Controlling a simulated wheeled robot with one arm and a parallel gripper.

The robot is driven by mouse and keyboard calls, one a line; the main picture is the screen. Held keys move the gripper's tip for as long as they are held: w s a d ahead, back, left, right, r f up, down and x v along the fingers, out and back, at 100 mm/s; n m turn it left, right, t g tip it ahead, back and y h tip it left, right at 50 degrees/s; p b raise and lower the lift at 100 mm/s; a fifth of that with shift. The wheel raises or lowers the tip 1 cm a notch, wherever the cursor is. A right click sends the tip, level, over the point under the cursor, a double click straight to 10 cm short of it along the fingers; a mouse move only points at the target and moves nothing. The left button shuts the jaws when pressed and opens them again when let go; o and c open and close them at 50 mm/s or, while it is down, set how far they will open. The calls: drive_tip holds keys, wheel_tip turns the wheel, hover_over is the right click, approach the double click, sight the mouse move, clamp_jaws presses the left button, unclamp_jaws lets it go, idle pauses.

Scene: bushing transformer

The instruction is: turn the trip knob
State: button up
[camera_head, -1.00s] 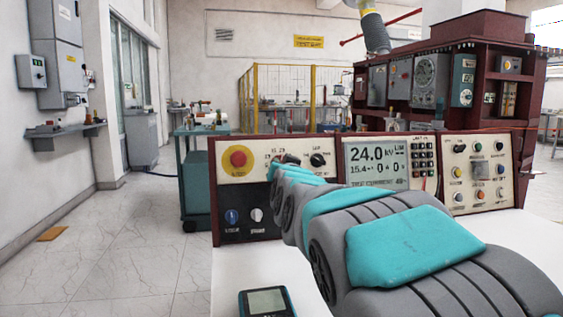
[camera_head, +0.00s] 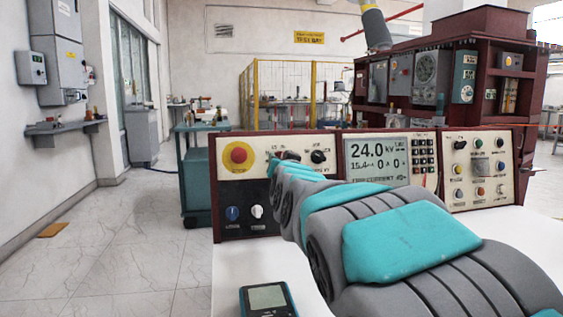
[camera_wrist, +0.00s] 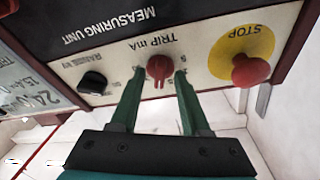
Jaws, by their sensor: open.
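The red trip knob (camera_wrist: 159,68), under the label TRIP mA, is on the cream panel of the measuring unit in the wrist view, which shows the panel upside down. My gripper (camera_wrist: 158,76) is open, with one green finger on each side of the knob. Small gaps seem to show between the fingers and the knob; I cannot tell whether either touches. In the head view my arm reaches to the panel and hides most of the knob's area.
A red STOP button (camera_wrist: 251,70) on a yellow disc is right of the knob in the wrist view. A black rotary knob (camera_wrist: 93,82) is to the left. In the head view a handheld meter (camera_head: 267,299) lies on the white table (camera_head: 232,268).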

drive_tip(key=shift+s, duration=0.15)
drive_tip(key=s+d, duration=0.1)
drive_tip(key=s, duration=0.6)
drive_tip(key=shift+s+d+b, duration=0.2)
drive_tip(key=shift+b, duration=0.2)
